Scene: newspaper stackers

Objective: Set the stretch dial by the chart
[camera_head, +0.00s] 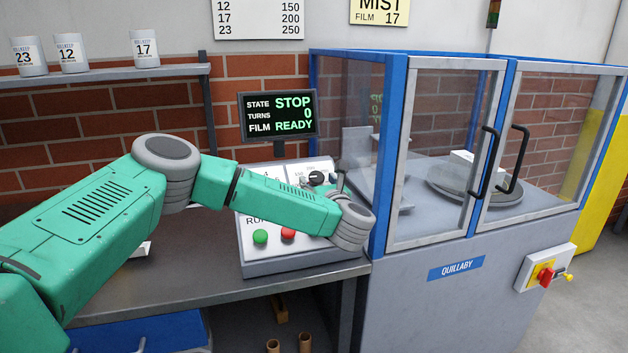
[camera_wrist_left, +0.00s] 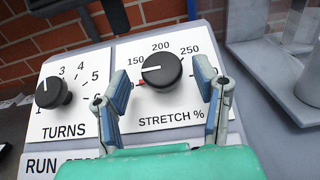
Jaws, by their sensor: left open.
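The black stretch dial (camera_wrist_left: 162,72) sits on the control panel above the label STRETCH %, with 150, 200 and 250 around it. Its white mark points left, toward the 150 side. A small red mark shows at its lower left. My left gripper (camera_wrist_left: 163,88) is open, its fingers on either side of the dial's lower part; contact cannot be told. The wall chart (camera_head: 258,18) pairs 12 with 150, 17 with 200, 23 with 250. A yellow sign (camera_head: 379,12) reads MIST, FILM 17.
The turns dial (camera_wrist_left: 53,92) is left of the stretch dial. Green (camera_head: 260,237) and red (camera_head: 288,233) buttons sit below. The screen (camera_head: 279,116) reads STOP, 0, READY. A glass-doored machine (camera_head: 445,150) stands close on the right. Cans numbered 23, 12 and 17 (camera_head: 145,48) stand on a shelf.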

